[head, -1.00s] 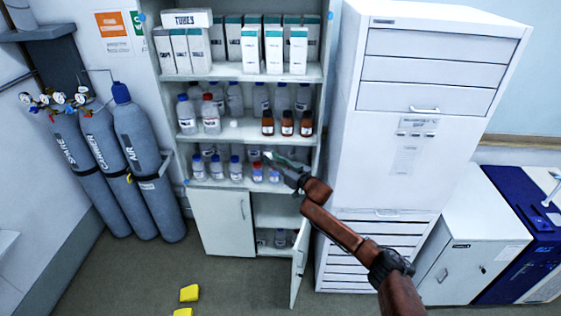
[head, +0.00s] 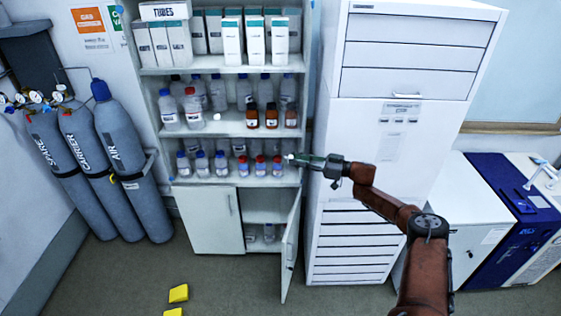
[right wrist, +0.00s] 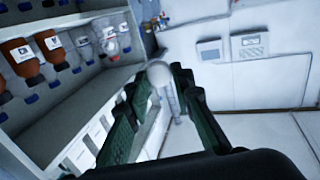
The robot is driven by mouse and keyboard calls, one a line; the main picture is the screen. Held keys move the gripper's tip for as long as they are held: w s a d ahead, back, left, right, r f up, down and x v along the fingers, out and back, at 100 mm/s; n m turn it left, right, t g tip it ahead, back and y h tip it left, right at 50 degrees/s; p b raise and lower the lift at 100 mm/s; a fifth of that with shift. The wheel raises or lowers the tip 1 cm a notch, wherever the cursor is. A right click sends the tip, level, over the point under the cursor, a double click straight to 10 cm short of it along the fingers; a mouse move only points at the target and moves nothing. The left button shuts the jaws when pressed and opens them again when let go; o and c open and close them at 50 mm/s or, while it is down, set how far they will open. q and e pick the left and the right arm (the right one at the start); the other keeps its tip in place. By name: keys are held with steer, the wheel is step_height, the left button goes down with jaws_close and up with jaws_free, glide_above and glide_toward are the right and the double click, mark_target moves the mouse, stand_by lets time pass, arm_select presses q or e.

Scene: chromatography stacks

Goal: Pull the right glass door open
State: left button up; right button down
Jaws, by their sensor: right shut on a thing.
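My right gripper (head: 300,158) reaches in from the right to the right side of the tall white cabinet (head: 300,55), level with its lower bottle shelf. In the right wrist view its green fingers are closed around a pale, round-ended bar handle (right wrist: 159,74). The handle's tip also shows as a small white spot at the fingertips in the head view. The handle belongs to the right glass door, whose clear pane I cannot make out, so its exact angle is uncertain. My left gripper is out of view.
The cabinet's lower right solid door (head: 290,250) stands open below; the lower left door (head: 208,220) is shut. A tall white drawer unit (head: 400,90) stands right of the cabinet. Grey gas cylinders (head: 130,160) stand at left. Yellow pieces (head: 178,293) lie on the floor.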

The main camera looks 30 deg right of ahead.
steer(key=shift+s+d+r, duration=0.1)
steer(key=shift+d+r, duration=0.05)
steer(key=shift+d, duration=0.2)
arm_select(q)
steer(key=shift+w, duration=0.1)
arm_select(e)
steer(key=c, duration=2)
jaws_free()
steer(key=o, duration=0.3)
steer(key=shift+o, duration=0.2)
steer(key=v, duration=1.2)
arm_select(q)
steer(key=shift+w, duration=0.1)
